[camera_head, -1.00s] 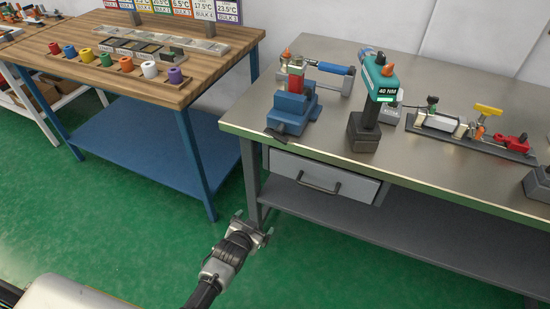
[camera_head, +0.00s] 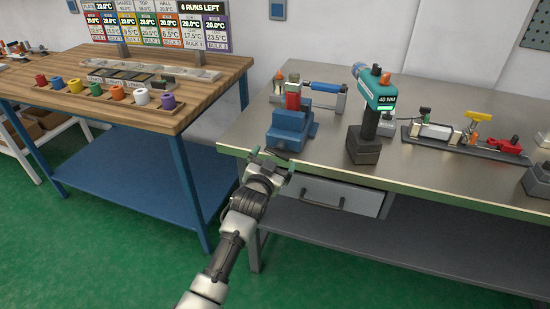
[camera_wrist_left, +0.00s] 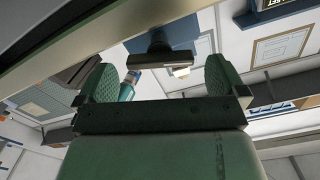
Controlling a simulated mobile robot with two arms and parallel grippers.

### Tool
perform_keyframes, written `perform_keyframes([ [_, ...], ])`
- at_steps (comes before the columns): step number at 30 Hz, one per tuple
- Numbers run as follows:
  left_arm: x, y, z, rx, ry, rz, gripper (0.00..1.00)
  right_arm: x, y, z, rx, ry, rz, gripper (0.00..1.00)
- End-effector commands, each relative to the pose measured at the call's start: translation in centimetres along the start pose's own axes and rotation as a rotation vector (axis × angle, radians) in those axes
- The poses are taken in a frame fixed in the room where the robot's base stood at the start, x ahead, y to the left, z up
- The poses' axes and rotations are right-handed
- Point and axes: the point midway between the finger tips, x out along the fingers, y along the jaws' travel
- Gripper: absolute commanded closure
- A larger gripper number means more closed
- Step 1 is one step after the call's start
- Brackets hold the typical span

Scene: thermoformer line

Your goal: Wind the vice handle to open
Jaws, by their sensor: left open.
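The blue vice (camera_head: 289,130) stands at the left front corner of the grey metal bench, with a red and green block (camera_head: 293,98) at its top. Its dark handle (camera_head: 281,153) sticks out at the bench's front edge. My left gripper (camera_head: 271,160) is open just in front of that edge, close to the handle. In the left wrist view a dark T-shaped part, seemingly the vice handle (camera_wrist_left: 172,62), shows between and beyond the spread green finger pads (camera_wrist_left: 162,80). I see no contact between them. My right gripper is not in view.
The metal bench (camera_head: 240,139) also holds a teal 40 NM driver (camera_head: 378,92) on a dark stand, a blue-handled tool (camera_head: 325,88) and a clamp fixture (camera_head: 465,138). A drawer (camera_head: 325,192) sits below the front edge. A wooden bench (camera_head: 215,92) with coloured spools stands left.

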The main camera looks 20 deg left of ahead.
Motion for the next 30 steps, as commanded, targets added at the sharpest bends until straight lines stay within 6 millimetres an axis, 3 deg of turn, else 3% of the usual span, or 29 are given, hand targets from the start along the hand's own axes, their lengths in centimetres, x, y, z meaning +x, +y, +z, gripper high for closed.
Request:
perform_keyframes([
  [4, 1.29, 0.00, -0.02, 0.000, 0.001, 0.000, 0.00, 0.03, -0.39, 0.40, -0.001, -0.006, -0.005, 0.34],
  [14, 1.58, 0.02, 0.03, 0.000, 0.000, 0.000, 0.00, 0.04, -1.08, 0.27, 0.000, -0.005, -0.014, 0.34],
  [22, 1.56, 0.02, 0.03, 0.000, 0.000, 0.000, 0.41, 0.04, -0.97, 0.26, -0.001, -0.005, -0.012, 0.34],
  [30, 1.55, 0.02, 0.00, -0.027, -0.001, 0.001, 0.44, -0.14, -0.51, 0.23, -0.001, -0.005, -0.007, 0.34],
])
